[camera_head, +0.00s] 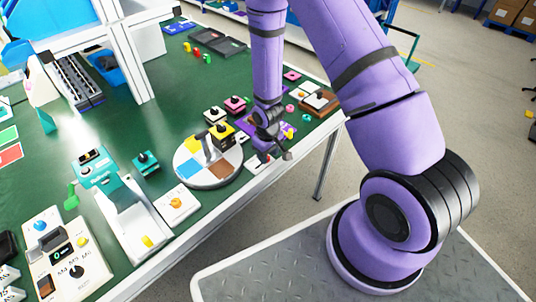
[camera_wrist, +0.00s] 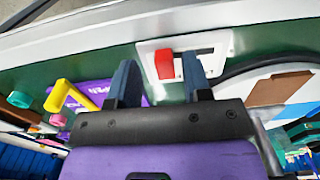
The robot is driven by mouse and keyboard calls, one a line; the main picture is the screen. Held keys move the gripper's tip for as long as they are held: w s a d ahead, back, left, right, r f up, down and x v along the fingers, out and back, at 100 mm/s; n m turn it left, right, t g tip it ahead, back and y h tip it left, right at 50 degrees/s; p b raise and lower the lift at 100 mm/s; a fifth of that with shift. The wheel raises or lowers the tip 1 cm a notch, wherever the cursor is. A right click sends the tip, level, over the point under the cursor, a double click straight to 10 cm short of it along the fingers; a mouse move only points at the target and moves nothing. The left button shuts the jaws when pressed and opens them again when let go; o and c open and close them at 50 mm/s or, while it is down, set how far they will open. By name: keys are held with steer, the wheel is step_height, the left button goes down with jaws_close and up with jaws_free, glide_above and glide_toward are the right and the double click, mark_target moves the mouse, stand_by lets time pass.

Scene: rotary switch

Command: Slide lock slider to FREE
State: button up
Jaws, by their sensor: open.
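The lock slider is a white plate (camera_wrist: 150,47) with a red knob (camera_wrist: 164,65) and a dark slot, at the table's front edge. In the wrist view the red knob sits at the left end of the slot. Any FREE marking is not readable. In the head view the white plate (camera_head: 257,164) is small and partly hidden by my gripper (camera_head: 268,152). In the wrist view my gripper (camera_wrist: 160,72) is open, with the red knob between its two dark fingers in the picture. I cannot tell whether either finger touches it.
A round turntable (camera_head: 183,178) with coloured sectors stands close by on the left. A purple board (camera_head: 250,127) with a yellow handle (camera_wrist: 70,97) lies on the other side. Several small switch boxes stand behind. The table's front edge is close to the slider.

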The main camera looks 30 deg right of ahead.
step_height(320, 180, up, 10)
stand_by(0.5)
steer(key=shift+r, duration=0.1)
steer(key=s+d+r+m+t, duration=0.1)
steer(key=s+r, duration=0.1)
steer(key=r, duration=1)
steer(key=s+d+r+m+t, duration=0.1)
steer(key=s+r+t, duration=0.15)
steer(key=r, duration=1.05)
steer(key=s+r+m+t, duration=0.1)
steer(key=s+r, duration=1.3)
steer(key=s, duration=0.3)
steer(key=shift+s+d+m+t, duration=0.25)
steer(key=shift+s+m+t, duration=0.05)
steer(key=shift+t, duration=0.05)
stand_by(0.6)
